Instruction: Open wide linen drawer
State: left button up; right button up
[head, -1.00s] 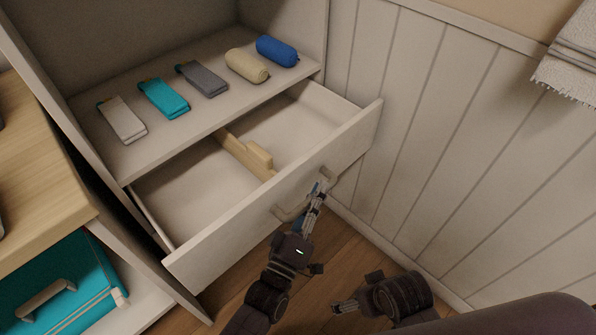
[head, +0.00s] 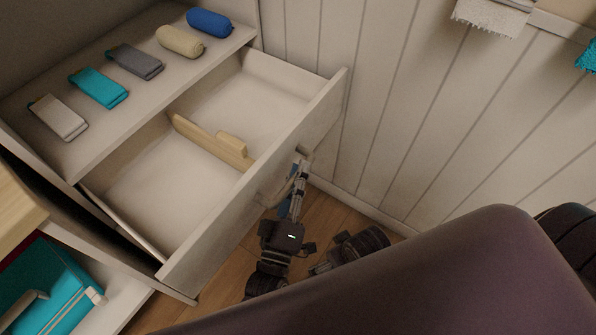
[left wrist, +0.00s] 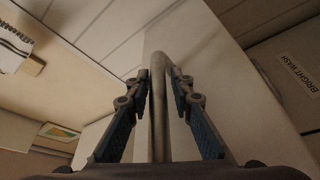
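The wide linen drawer (head: 240,210) is pulled out below the open shelf in the head view. It is empty apart from a light wooden divider (head: 212,143) across its inside. Its front has a bar handle, which shows in the left wrist view (left wrist: 158,115). My left gripper (head: 298,172) is at the drawer front, with the handle bar between its fingers (left wrist: 158,75). The fingertips close in on both sides of the bar. What looks like my right gripper (head: 322,266) is low beside the left one, partly hidden by my own dark arm link; its fingers are unclear.
Folded cloths (head: 98,88) and two rolled ones (head: 180,41) lie on the shelf (head: 110,130) above the drawer. A teal case (head: 50,285) sits at lower left. The panelled wall (head: 400,120) is close on the right. Some wooden floor (head: 215,285) shows in front.

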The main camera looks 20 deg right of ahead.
pick_arm(q)
jog(key=shift+o, duration=0.8)
jog(key=v, duration=1.2)
